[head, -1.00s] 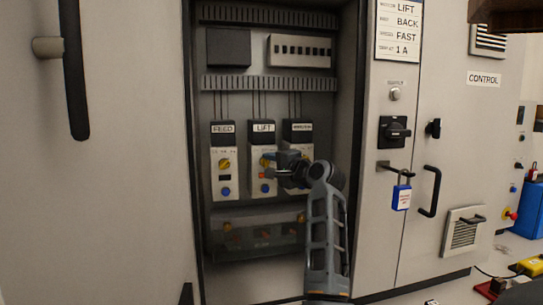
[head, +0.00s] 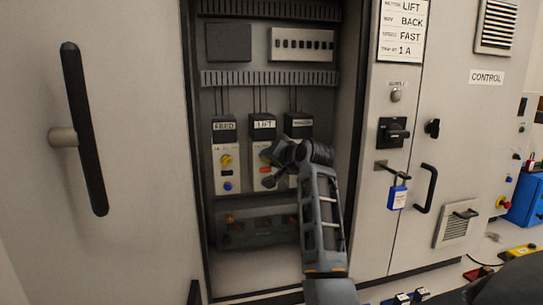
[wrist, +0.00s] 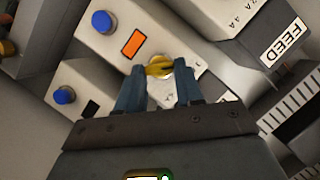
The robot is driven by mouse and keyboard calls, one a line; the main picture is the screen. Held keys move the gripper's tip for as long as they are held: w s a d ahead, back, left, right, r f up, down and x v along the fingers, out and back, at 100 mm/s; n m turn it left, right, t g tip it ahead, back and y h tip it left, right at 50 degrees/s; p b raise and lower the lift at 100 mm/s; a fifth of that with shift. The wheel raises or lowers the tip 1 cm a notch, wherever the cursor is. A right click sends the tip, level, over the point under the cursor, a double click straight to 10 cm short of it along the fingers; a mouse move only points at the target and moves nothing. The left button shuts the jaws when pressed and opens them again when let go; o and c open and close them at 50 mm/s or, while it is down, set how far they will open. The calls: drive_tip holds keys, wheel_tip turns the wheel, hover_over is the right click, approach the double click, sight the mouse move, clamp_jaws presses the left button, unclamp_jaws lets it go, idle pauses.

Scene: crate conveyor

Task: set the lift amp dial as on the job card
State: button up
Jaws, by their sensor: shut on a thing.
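The lift unit (head: 263,134) is the middle of three drive units in the open cabinet, labelled LIFT. In the wrist view, its yellow dial (wrist: 160,68) sits between the fingertips of my gripper (wrist: 160,84), which is shut on it. The dial's setting cannot be read. An orange window (wrist: 133,42) and a blue button (wrist: 101,21) are beside the dial. In the head view, my gripper (head: 267,164) is at the lift unit's front and hides part of it. The job card (head: 402,31) reads LIFT, BACK, FAST, 1 A.
The feed unit (head: 224,127) stands left of the lift unit; a third unit (head: 299,124) is to the right, partly hidden by my arm. A blue padlock (head: 397,197) hangs at the control door. The left door has a black handle (head: 86,130).

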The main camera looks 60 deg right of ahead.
drive_tip(key=shift+f, duration=0.1)
idle(0.3)
drive_tip(key=o, duration=1)
drive_tip(key=shift+o, duration=0.2)
drive_tip(key=b+v, duration=0.1)
drive_tip(key=v, duration=0.6)
drive_tip(key=shift+s+a+r, duration=0.2)
drive_tip(key=shift+s+a, duration=0.05)
drive_tip(key=shift+a, duration=0.05)
